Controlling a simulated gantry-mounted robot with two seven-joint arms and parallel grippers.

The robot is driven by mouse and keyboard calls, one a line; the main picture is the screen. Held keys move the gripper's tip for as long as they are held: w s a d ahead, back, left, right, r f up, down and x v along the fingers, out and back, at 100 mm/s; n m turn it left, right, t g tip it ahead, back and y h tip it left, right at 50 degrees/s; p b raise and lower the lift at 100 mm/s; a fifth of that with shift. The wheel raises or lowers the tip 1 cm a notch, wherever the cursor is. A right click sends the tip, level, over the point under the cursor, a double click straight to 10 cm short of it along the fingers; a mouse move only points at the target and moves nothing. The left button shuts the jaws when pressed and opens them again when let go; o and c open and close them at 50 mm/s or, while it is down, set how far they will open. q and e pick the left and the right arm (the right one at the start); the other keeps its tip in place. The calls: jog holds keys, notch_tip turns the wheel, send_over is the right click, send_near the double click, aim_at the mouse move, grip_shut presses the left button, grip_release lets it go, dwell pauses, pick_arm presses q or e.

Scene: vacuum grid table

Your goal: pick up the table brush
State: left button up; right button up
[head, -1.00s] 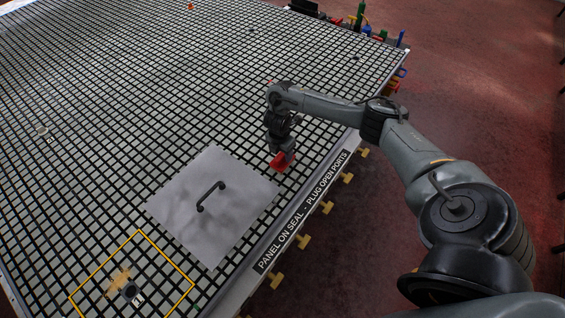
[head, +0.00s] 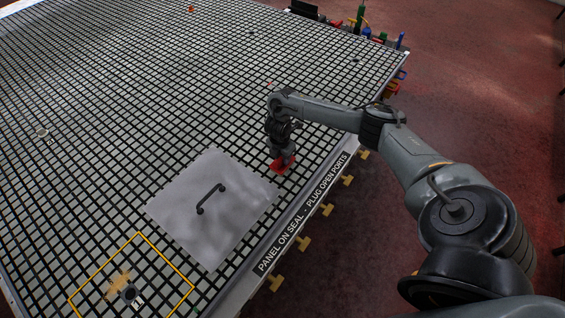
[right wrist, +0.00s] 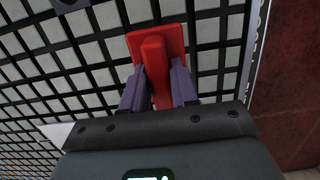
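The red table brush (head: 279,168) sits on the grid table near its right edge, just beyond the metal panel. In the right wrist view, its flat red base (right wrist: 174,38) lies on the grid, and its raised red handle (right wrist: 156,68) points toward the wrist. My right gripper (head: 285,158) is low over the brush from above. Its two fingers (right wrist: 158,88) stand on either side of the handle. I cannot tell whether they press on it. The gripper hides part of the brush in the head view. My left gripper is not in view.
A grey panel (head: 235,222) with a black handle (head: 210,198) lies left of the brush. A yellow outlined square (head: 165,257) is at the lower left. The labelled table edge (head: 300,210) runs close by on the right. Grid beyond the brush is mostly clear.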

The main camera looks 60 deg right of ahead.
grip_shut()
jog(key=shift+r, duration=0.45)
notch_tip(320, 180, up, 4)
jog(key=shift+r+p, duration=0.1)
jog(key=shift+p, duration=0.55)
jog(key=s+a+r, duration=0.1)
jog(key=s+r, duration=0.5)
jog(key=s, duration=0.5)
jog(key=shift+s+p, duration=0.35)
jog(key=shift+p, duration=0.05)
